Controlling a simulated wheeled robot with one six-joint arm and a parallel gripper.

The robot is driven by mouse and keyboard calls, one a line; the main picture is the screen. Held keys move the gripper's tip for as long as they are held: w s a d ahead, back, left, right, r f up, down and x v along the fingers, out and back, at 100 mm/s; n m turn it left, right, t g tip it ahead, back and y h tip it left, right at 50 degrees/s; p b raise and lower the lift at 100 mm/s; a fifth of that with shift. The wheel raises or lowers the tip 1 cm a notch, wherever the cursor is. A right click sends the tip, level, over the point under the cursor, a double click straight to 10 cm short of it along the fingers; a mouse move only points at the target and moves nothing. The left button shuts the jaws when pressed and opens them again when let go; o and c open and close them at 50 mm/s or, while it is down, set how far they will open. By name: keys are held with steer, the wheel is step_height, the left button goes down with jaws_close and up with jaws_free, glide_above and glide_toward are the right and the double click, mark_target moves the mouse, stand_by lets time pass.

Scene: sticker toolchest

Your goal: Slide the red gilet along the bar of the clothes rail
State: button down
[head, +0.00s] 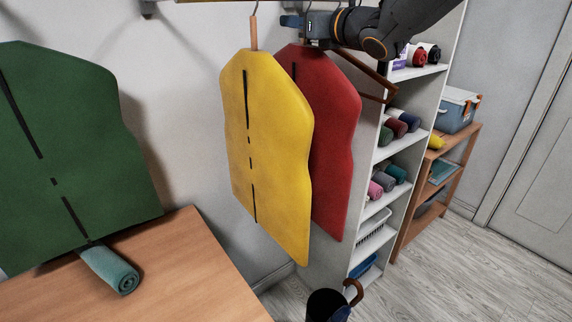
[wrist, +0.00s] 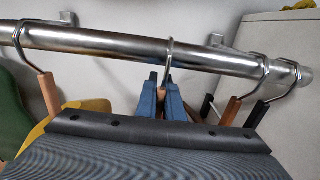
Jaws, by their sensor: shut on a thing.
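The red gilet (head: 336,130) hangs behind the yellow gilet (head: 265,130), which covers much of its left side in the head view. My gripper (head: 292,20) is at the top of the red gilet. In the wrist view, my gripper's blue fingers (wrist: 169,100) are shut on the neck of a hanger, just below its hook (wrist: 169,60). That hook loops over the metal bar (wrist: 110,43) of the clothes rail. The red gilet itself is hidden in the wrist view by my gripper's dark body.
The yellow gilet's hanger (head: 254,30) is left of my gripper. Right of it are a wooden hanger (head: 376,80) and, in the wrist view, a black-necked hanger (wrist: 256,115) near the bar's end. A green gilet (head: 70,140) is far left. White shelves (head: 412,75) stand right.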

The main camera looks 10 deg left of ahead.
steer(key=shift+r, duration=0.1)
steer(key=c, duration=1.8)
jaws_free()
steer(key=shift+c, duration=0.2)
